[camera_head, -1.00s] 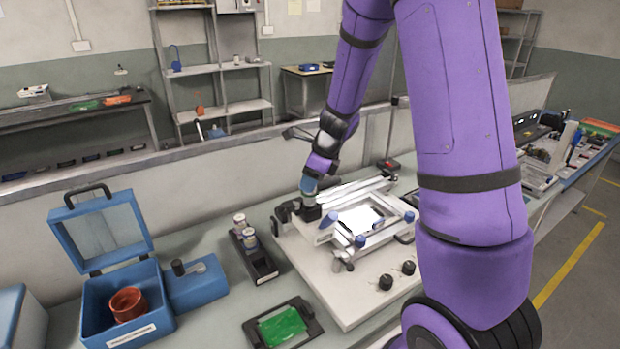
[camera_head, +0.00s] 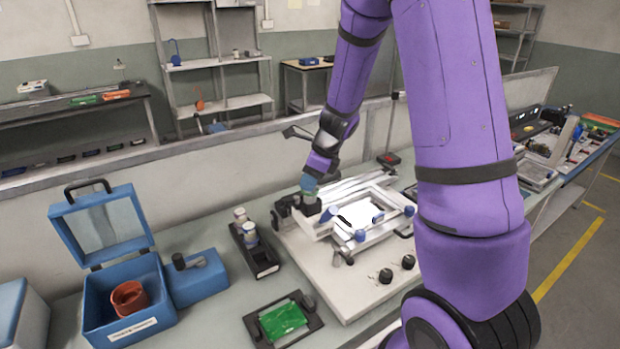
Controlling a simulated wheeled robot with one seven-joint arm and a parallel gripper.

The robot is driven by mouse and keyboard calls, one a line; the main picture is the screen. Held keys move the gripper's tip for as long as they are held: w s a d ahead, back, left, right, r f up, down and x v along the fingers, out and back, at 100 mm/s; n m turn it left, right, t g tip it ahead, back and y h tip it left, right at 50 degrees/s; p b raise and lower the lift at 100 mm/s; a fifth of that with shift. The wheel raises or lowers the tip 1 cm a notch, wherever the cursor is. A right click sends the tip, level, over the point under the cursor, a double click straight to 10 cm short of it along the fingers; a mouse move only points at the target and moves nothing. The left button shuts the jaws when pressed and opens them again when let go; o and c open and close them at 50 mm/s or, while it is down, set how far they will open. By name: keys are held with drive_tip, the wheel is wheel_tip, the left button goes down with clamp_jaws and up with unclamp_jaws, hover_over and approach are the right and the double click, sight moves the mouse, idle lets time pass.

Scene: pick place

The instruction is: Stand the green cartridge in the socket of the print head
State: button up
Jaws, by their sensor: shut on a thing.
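My gripper (camera_head: 309,193) points down at the left end of the white printer. It is small in view and shut on the green cartridge; only a small teal-green patch (camera_head: 308,184) shows between the jaws. The black print head (camera_head: 309,209) is directly below it. The socket is hidden by the gripper and the head, so I cannot tell whether the cartridge is in it or just above it.
A black rack (camera_head: 262,262) with white and blue jars stands left of the printer (camera_head: 335,295). A green board (camera_head: 283,318) lies in a black holder in front. An open blue box (camera_head: 98,305) holds a red ring (camera_head: 129,298). A low partition runs behind.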

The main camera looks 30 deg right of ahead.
drive_tip(key=shift+f, duration=0.7)
idle(0.5)
drive_tip(key=o, duration=1.3)
drive_tip(key=shift+c, duration=0.2)
drive_tip(key=c, duration=0.4)
drive_tip(key=shift+r, duration=3.5)
